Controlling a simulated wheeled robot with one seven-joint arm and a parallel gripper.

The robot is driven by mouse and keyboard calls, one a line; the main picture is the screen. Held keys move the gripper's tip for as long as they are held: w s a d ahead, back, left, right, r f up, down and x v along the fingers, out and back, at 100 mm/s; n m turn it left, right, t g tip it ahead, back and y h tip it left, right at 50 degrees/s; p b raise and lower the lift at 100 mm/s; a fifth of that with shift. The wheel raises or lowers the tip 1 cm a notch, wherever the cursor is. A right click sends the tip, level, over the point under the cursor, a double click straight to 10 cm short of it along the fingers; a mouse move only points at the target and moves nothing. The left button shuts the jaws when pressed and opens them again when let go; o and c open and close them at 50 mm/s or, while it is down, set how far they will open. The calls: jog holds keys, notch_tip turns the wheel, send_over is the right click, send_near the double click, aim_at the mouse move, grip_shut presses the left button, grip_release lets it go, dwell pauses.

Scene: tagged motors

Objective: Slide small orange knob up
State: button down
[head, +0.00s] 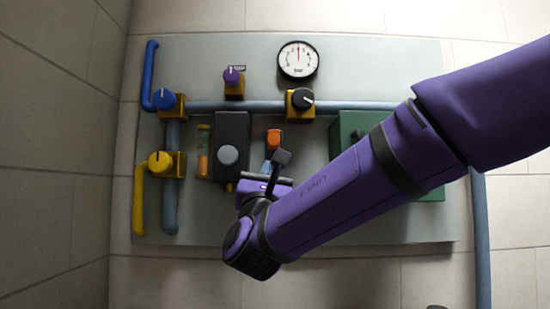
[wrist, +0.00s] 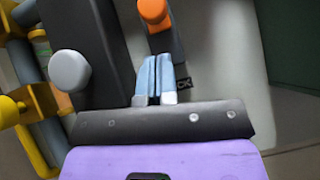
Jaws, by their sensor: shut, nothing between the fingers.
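The small orange knob (head: 274,139) sits on a dark slider base on the grey panel, right of a dark motor box. In the wrist view the orange knob (wrist: 154,11) is at the top, just beyond my fingertips. My gripper (head: 269,168) is below the knob in the head view. In the wrist view my gripper (wrist: 157,58) shows two blue fingers shut together, with nothing between them. The fingertips lie over the dark slider strip (wrist: 166,42), close below the knob. I cannot tell whether they touch it. A tag beside the strip is partly hidden by a finger.
The dark box with a grey round knob (head: 228,155) stands close left of the slider. A green box (head: 352,128) is to the right, partly behind my arm. A gauge (head: 298,60) is above.

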jog(key=v, duration=1)
jog(key=shift+f, duration=0.4)
